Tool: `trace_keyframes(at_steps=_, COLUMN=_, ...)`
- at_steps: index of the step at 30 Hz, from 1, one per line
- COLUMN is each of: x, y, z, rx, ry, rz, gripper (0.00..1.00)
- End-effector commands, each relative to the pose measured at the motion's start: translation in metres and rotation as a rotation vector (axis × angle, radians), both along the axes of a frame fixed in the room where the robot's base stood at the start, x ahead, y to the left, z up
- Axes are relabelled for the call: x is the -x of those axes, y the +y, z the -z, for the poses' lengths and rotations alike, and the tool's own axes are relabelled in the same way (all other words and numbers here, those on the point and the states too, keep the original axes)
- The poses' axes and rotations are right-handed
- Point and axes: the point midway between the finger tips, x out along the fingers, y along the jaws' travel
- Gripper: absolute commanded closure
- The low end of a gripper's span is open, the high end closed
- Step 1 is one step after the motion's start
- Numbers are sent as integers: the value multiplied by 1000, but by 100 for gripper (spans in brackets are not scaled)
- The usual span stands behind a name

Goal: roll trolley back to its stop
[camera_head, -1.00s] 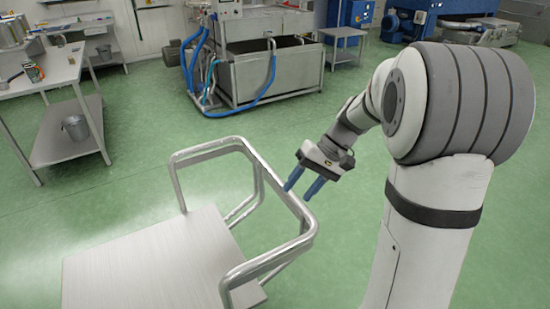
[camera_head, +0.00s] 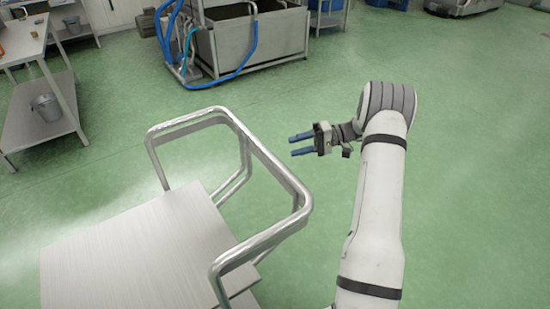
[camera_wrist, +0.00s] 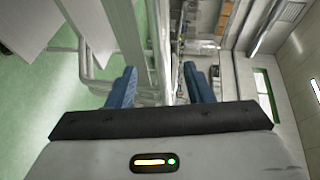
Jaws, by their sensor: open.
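The trolley (camera_head: 140,255) is at the lower left in the head view, a flat metal deck with a bent tube handle (camera_head: 270,160) at its right end. My gripper (camera_head: 292,145) is to the right of the handle's far corner, with its two blue fingers pointing left towards it. The fingers are apart with nothing between them, and there appears to be a gap to the handle. In the wrist view my gripper (camera_wrist: 160,88) is also open and empty, with metal tubing (camera_wrist: 95,75) beyond its left finger. The trolley's wheels and its stop are not visible.
A steel tank (camera_head: 255,42) with blue hoses stands at the back. A work table (camera_head: 25,40) with a bucket (camera_head: 46,107) on its lower shelf is at the far left. Green floor (camera_head: 470,150) is clear on the right.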

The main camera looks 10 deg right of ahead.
Motion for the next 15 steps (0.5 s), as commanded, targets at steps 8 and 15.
trace_keyframes(at_steps=8, x=0, y=19, z=6, rx=1, ry=3, rz=1, gripper=53)
trace_keyframes(at_steps=15, x=1, y=56, z=13, rx=1, ry=3, rz=2, gripper=53)
